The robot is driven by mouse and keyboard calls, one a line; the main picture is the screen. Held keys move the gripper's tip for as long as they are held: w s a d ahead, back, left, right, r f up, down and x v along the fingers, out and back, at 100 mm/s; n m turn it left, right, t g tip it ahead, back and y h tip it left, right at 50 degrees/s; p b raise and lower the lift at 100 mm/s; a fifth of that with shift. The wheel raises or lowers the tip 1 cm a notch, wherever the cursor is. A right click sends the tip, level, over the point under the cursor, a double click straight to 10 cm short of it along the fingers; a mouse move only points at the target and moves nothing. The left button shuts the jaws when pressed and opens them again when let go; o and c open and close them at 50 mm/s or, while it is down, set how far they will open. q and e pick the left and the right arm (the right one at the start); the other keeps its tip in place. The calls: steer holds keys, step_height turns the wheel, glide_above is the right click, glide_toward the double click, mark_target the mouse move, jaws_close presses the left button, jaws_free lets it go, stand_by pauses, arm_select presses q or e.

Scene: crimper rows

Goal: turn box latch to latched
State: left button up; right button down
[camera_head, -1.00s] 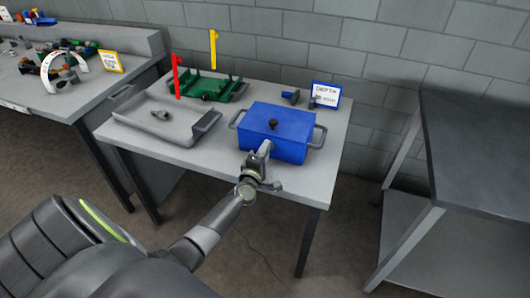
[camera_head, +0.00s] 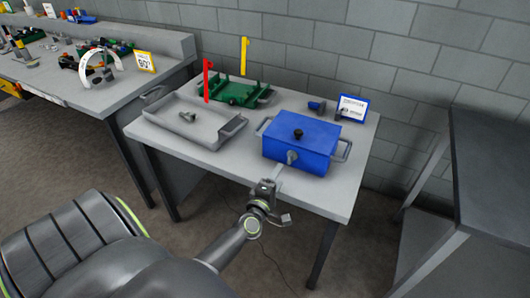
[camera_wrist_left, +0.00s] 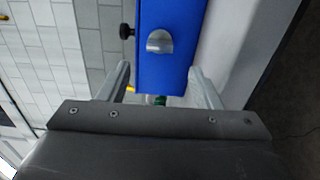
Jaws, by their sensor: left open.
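The blue box (camera_head: 302,147) stands closed at the front right of the grey table, with a black knob (camera_head: 298,134) on its lid. A grey rounded latch (camera_head: 291,157) sits on its front face. My left gripper (camera_head: 279,173) is in front of the box near the table edge, open and empty. In the left wrist view, the gripper's two fingers (camera_wrist_left: 159,75) are spread apart, pointing at the blue box (camera_wrist_left: 168,70). The latch (camera_wrist_left: 160,42) shows between and beyond the fingertips, not touched. The right gripper is not in view.
A grey tray (camera_head: 165,126) with a small part in it lies left of the box. A green fixture (camera_head: 238,94) with red and yellow uprights stands behind. A sign (camera_head: 352,107) stands at the back right. A dark bench (camera_head: 500,165) is at right.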

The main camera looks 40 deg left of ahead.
arm_select(q)
steer(key=b+v, duration=0.1)
steer(key=v, duration=0.8)
steer(key=shift+w+a, duration=0.1)
steer(key=s+d+f+m+g+h, duration=0.15)
steer(key=s+f+m+g, duration=0.4)
steer(key=f, duration=0.95)
steer(key=s+d+f+m+g+h, duration=0.1)
steer(key=s+f+m+g+h, duration=0.15)
steer(key=s+f+m, duration=0.9)
steer(key=s+d+f+m+g, duration=0.1)
steer(key=s+f+m+g, duration=0.2)
steer(key=s+f+g, duration=0.5)
steer(key=s+f, duration=0.7)
steer(key=s, duration=0.4)
steer(key=shift+s+f+y, duration=0.3)
steer(key=shift+s, duration=0.05)
steer(key=shift+d, duration=0.15)
